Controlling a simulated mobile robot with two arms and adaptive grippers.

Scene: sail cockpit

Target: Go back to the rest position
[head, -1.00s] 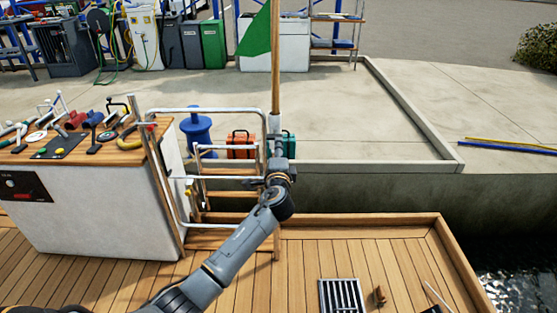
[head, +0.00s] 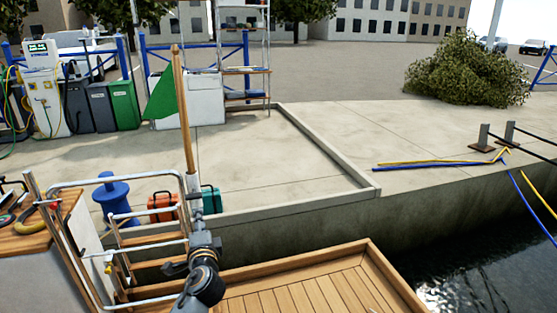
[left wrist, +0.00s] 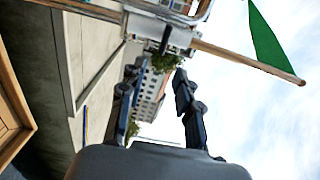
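The wooden flagstaff (head: 183,110) with a green flag (head: 161,98) stands upright, leaning slightly, with its lower end in a pale holder by the metal rail. In the left wrist view the staff (left wrist: 245,60), the flag (left wrist: 268,42) and the holder (left wrist: 172,36) show at the upper right. My left gripper (head: 203,240) is just below the staff's foot in the head view. In the left wrist view its dark fingers (left wrist: 187,95) look apart from the staff; their opening is unclear. My right gripper is out of view.
The ladder and steel rail (head: 125,180) stand close to my left arm. The wooden tool counter (head: 28,240) is at the left. A blue bollard (head: 113,198), an orange case (head: 161,207) and a teal case (head: 211,200) are on the quay. Open deck (head: 310,292) lies to the right.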

